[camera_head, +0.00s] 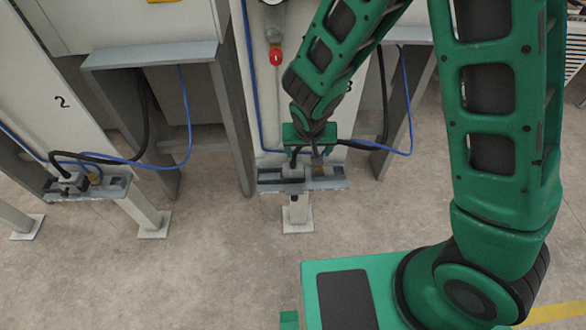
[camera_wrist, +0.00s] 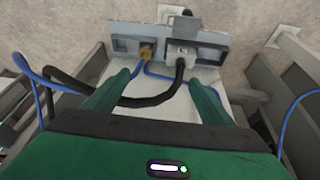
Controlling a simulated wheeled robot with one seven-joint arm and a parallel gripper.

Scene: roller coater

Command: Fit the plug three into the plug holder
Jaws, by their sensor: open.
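The plug holder (camera_head: 333,184) is a grey bracket low on the white post marked 3, and it spans the top of the wrist view (camera_wrist: 215,47). A pale grey plug with a thick black cable (camera_wrist: 181,54), which I take for plug three, sits at the middle of the holder; it also shows in the head view (camera_head: 293,171). How deep it sits I cannot tell. A brass plug with a blue cable (camera_wrist: 146,53) is beside it. My gripper (camera_wrist: 158,80) is open and empty, its green fingers apart, just back from the plugs. In the head view my gripper (camera_head: 305,146) is over the holder.
The black cable (camera_wrist: 140,101) and blue cables loop close to my fingers. Grey frame legs (camera_head: 235,130) flank the post. A similar holder with plugs (camera_head: 115,187) is on the post marked 2 at left. The floor in front is clear.

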